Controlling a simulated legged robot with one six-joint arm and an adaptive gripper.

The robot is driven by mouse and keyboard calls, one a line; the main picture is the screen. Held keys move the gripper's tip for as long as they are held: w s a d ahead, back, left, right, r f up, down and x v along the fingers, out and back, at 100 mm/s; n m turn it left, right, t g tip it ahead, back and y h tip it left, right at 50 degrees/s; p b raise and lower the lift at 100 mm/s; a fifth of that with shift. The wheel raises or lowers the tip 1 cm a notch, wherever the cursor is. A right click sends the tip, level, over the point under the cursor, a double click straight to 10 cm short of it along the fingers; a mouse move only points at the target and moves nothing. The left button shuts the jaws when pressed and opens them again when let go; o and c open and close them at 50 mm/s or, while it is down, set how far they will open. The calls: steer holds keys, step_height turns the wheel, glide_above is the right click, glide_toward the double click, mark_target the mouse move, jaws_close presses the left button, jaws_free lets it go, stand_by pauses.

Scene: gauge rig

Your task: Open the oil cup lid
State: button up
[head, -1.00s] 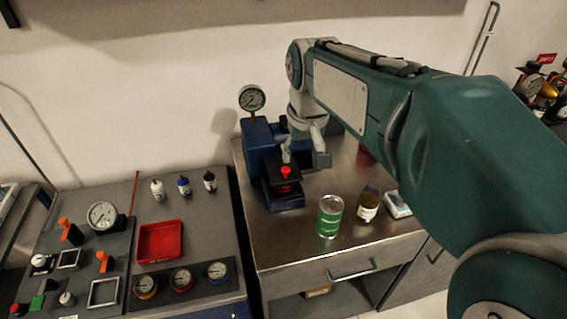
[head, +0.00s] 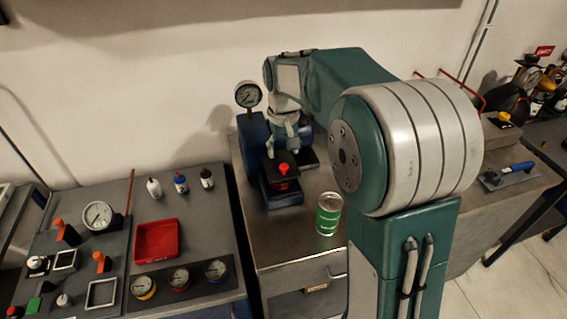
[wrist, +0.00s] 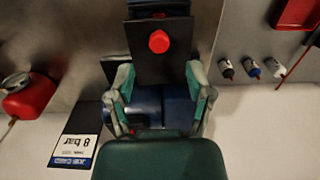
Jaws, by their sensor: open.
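The blue gauge rig (head: 253,140) stands on the metal bench with a round gauge on top. At its front is a black plate with a red knob (head: 283,169), which looks like the oil cup lid; it lies flat over the blue base. In the wrist view the black plate (wrist: 160,68) and red knob (wrist: 159,41) are ahead of the fingers. My gripper (wrist: 160,92) is open and empty, its two fingers apart on either side of the plate's near end. In the head view my gripper (head: 281,146) is just behind the knob; contact cannot be told.
The left bench holds a red tray (head: 157,240), small bottles (head: 181,184) and gauges.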

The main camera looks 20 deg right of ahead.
mark_target(284, 165)
steer(key=shift+f, duration=2.4)
jaws_close()
